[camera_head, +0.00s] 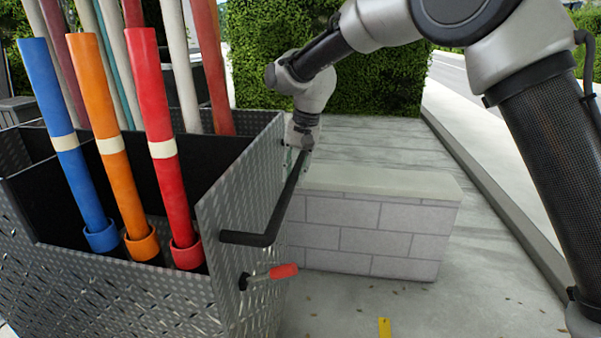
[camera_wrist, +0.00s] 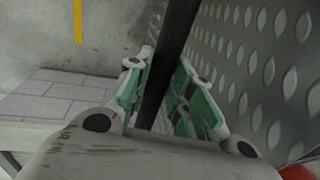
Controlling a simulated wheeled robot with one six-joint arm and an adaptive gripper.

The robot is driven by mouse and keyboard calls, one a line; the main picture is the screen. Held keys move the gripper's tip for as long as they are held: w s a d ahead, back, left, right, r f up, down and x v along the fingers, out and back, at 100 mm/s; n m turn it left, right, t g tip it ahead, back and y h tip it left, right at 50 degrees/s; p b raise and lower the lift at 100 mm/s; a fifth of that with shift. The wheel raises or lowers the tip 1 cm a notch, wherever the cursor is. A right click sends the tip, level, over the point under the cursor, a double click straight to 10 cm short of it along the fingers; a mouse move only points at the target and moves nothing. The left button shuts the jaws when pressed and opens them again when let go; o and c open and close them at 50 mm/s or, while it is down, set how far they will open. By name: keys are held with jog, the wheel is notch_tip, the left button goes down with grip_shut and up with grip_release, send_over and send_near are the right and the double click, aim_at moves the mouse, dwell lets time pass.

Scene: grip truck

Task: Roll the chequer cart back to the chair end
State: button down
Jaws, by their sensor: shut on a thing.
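The chequer cart (camera_head: 240,200) is a grey chequer-plate box at the left of the head view, and its patterned side fills the right of the wrist view (camera_wrist: 255,60). A black bar handle (camera_head: 287,200) runs along its near right side. My gripper (camera_head: 302,145) is at the far end of this handle. In the wrist view my gripper (camera_wrist: 160,95) has its green-padded fingers on both sides of the black bar (camera_wrist: 172,50), shut on it. The finger contact is partly hidden in the head view. No chair shows in either view.
Blue, orange and red poles (camera_head: 165,150) stand in the cart. A red-handled lever (camera_head: 284,271) sticks out of its side. A low block wall (camera_head: 370,235) stands close on the right. A hedge (camera_head: 380,80) is behind.

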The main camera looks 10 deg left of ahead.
jog(key=shift+a+r, duration=0.1)
jog(key=shift+a, duration=0.15)
jog(key=c, duration=1.3)
grip_release()
jog(key=shift+a, duration=0.15)
jog(key=shift+o, duration=0.2)
jog(key=shift+r, duration=0.1)
notch_tip(320, 180, up, 12)
jog(key=d, duration=0.2)
jog(key=shift+d+f, duration=0.25)
